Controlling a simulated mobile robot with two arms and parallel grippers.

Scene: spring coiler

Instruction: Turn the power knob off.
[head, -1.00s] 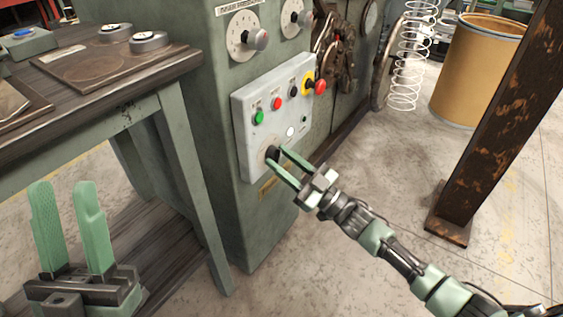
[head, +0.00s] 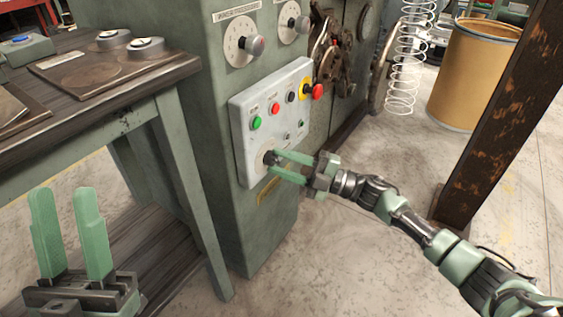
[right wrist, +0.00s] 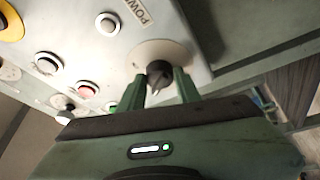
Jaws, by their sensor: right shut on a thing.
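The power knob (head: 269,158) is a small black knob on a pale round plate, low on the light grey control panel (head: 241,137). My right gripper (head: 275,165) is shut on it, one green finger on either side. In the right wrist view the knob (right wrist: 159,73) sits between the two fingertips, below the partly visible "POW" label (right wrist: 135,10). The fingers hide part of the knob's sides. My left gripper (head: 65,205) is open and empty at the lower left, away from the panel.
Green (head: 257,122), red (head: 276,108) and black buttons and a red emergency stop (head: 317,92) are above the knob. A workbench (head: 150,75) stands left of the machine. A rusty post (head: 490,120) and a tan drum (head: 470,75) stand right.

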